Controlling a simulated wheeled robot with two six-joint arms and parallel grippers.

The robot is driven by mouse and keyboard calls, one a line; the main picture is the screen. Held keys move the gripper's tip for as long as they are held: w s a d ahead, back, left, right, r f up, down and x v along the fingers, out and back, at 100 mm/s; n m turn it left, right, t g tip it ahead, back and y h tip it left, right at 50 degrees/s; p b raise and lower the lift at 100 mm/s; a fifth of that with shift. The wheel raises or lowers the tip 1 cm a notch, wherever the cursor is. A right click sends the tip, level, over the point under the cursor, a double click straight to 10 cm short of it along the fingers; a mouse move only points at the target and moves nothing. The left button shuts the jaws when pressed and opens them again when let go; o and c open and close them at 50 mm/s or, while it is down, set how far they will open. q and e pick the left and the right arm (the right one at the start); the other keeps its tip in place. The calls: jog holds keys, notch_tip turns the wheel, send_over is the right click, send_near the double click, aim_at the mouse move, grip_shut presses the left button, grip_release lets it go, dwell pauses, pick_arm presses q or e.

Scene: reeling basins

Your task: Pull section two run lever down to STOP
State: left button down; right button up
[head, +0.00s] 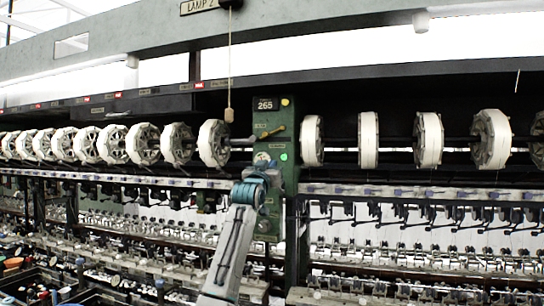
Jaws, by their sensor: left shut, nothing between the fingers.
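A green control panel (288,170) marked 265 stands between the reel rows in the head view. A brass-coloured lever (271,131) sits on its upper half, lying nearly sideways with one end slightly raised to the right. Its small labels are too small to read. My left gripper (265,167) is in front of the panel, below the lever and apart from it in the picture. It is shut and empty. My left arm hides part of the lower panel. My right gripper is out of view.
A pull cord with a wooden handle (229,115) hangs left of the panel under a LAMP 2 sign (198,6). White reels (213,143) flank the panel on both sides. A green light (284,157) glows on the panel. Basins and thread guides fill the space below.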

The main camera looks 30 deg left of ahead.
pick_arm(q)
jog(key=shift+w+r, duration=0.15)
jog(key=shift+w, duration=0.3)
jog(key=shift+f, duration=0.25)
jog(key=shift+f, duration=0.3)
jog(key=shift+s+d+f+b, duration=0.1)
jog(key=shift+s+f+b, duration=0.15)
jog(key=shift+f+b, duration=0.3)
jog(key=shift+s+f+b, duration=0.3)
jog(key=shift+f+b, duration=0.15)
jog(key=shift+f, duration=0.15)
jog(key=shift+s+d+f+b, duration=0.1)
jog(key=shift+s+f+b, duration=0.15)
jog(key=shift+f+b, duration=0.3)
jog(key=shift+f, duration=0.1)
